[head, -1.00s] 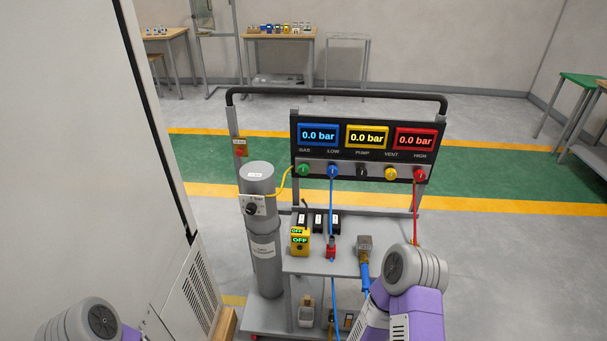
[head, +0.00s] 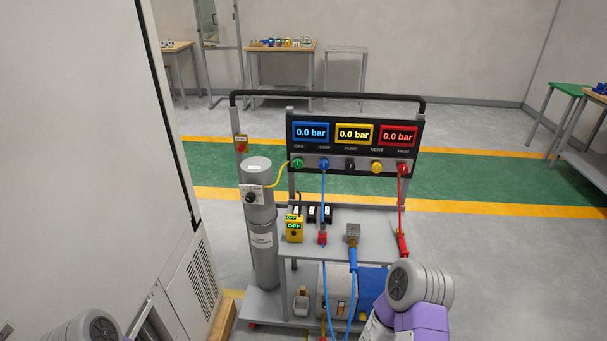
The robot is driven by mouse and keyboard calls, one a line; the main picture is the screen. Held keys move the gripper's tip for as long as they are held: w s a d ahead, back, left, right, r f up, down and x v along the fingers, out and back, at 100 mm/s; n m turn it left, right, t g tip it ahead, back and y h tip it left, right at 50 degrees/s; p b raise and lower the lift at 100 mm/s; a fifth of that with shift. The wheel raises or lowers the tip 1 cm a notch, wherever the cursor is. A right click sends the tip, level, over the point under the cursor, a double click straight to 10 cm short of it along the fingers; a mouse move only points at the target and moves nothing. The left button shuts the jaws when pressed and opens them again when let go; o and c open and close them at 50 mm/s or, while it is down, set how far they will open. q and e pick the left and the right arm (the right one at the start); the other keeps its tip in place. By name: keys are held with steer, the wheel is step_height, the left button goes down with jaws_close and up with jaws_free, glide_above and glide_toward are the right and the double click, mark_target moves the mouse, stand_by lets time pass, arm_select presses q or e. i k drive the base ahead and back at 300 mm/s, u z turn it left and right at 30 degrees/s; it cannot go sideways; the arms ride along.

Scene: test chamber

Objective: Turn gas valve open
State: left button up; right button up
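The gas valve is not labelled by that name beyond a small "GAS" mark over a green knob (head: 298,163) at the left end of the panel (head: 345,137). A grey gas cylinder (head: 261,240) stands upright at the cart's left side. A black round knob (head: 250,197) on a white plate sits near its top, and a yellow hose (head: 279,183) runs from there towards the green knob. The knob's setting is too small to read. The three displays read 0.0 bar. Parts of my arms show at the lower left and lower right. Neither gripper shows.
The grey cart (head: 343,237) carries a yellow box reading OFF (head: 294,230), a red fitting (head: 323,235) and a blue-handled tool (head: 352,258). A tall light cabinet (head: 95,150) stands close on the left. Floor to the right of the cart is clear.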

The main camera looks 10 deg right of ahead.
mark_target(298, 163)
steer(key=z, duration=2)
steer(key=i, duration=1.1)
steer(key=u, duration=3.05)
